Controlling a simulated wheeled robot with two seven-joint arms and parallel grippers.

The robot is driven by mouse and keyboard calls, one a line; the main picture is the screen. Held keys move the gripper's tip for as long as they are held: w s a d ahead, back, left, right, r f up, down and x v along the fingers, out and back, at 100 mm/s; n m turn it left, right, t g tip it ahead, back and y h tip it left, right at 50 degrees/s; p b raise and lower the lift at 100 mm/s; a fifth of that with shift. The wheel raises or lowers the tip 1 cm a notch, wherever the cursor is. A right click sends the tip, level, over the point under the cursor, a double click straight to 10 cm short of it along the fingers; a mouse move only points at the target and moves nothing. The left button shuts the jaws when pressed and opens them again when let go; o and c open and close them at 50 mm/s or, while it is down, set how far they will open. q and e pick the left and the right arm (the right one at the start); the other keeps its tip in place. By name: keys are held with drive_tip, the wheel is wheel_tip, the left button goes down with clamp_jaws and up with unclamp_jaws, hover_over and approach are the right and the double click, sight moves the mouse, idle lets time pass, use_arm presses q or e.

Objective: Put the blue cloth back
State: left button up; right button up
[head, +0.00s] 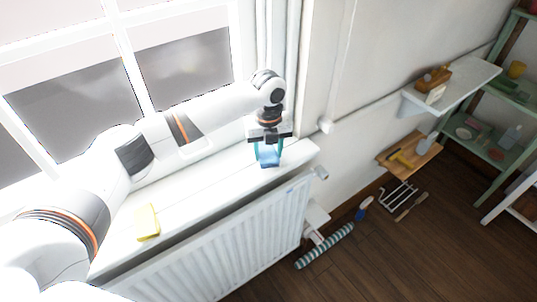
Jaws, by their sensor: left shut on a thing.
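My left arm reaches across from the left, over the window sill. My left gripper (268,137) points down at the right end of the sill and is shut on the blue cloth (269,157). The cloth hangs below the fingers, close over the white sill (190,185); I cannot tell whether it touches the sill. My right gripper is out of view.
A yellow block-like thing (147,222) lies on the sill at left. A white radiator (240,238) stands below. At right are a wall shelf (468,88), a wooden board with tools (420,160) and a green shelf unit (480,130). A striped roll (325,246) lies on the floor.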

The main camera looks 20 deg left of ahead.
sight(268, 151)
use_arm(q)
drive_tip(key=shift+f, duration=1.3)
drive_tip(key=o, duration=0.9)
drive_tip(key=shift+f, duration=0.1)
wheel_tip(268, 151, up, 12)
drive_tip(key=shift+r+b, duration=0.15)
drive_tip(key=shift+b, duration=0.55)
